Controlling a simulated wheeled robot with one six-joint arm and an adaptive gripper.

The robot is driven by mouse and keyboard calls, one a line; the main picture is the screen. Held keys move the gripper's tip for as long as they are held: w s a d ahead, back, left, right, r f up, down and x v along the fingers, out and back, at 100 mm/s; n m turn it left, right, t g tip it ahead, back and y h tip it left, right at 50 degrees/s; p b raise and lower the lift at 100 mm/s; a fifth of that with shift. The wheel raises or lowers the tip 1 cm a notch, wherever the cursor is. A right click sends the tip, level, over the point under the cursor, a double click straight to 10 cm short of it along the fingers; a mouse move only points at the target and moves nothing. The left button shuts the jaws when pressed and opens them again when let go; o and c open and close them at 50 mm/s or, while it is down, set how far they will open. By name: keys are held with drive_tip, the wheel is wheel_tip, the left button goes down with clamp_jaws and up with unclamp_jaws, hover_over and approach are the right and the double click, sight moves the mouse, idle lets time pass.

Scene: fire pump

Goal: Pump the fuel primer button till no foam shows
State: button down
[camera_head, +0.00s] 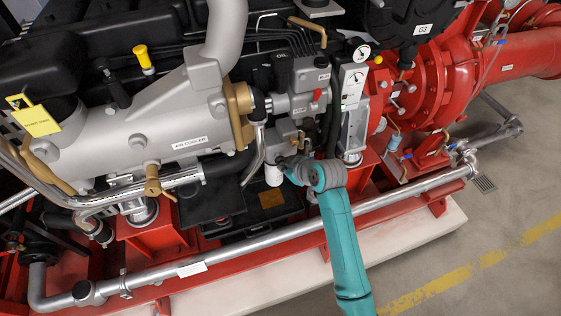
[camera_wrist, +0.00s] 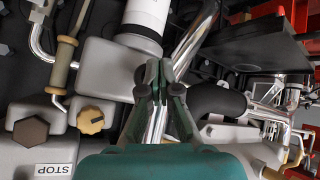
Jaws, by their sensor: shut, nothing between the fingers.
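My gripper (camera_wrist: 158,72) is shut and empty, its dark green fingertips together in front of a grey housing (camera_wrist: 108,78) and just below a white cylinder (camera_wrist: 147,20). A ribbed tan knob (camera_wrist: 90,119) sits on the grey block left of my fingers, apart from them. It looks like the primer button, but I cannot be sure. A tan tube with ringed ends (camera_wrist: 63,65) stands further left; I cannot make out foam in it. In the head view, my gripper (camera_head: 283,163) is at the small grey housing (camera_head: 281,136) above the white cylinder (camera_head: 273,175), partly hidden by my wrist.
A dark hex plug (camera_wrist: 31,130) and a STOP label (camera_wrist: 54,170) are left of the knob. A chrome pipe (camera_wrist: 193,42) and black hose (camera_wrist: 216,102) lie right of my fingers. A long silver rail (camera_head: 240,244) runs along the front. The floor (camera_head: 490,235) at right is clear.

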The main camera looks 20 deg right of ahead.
drive_tip(key=shift+w, duration=0.75)
idle(0.7)
drive_tip(key=shift+s, duration=1.3)
drive_tip(key=s, duration=0.5)
drive_tip(key=shift+f, duration=0.1)
idle(1.1)
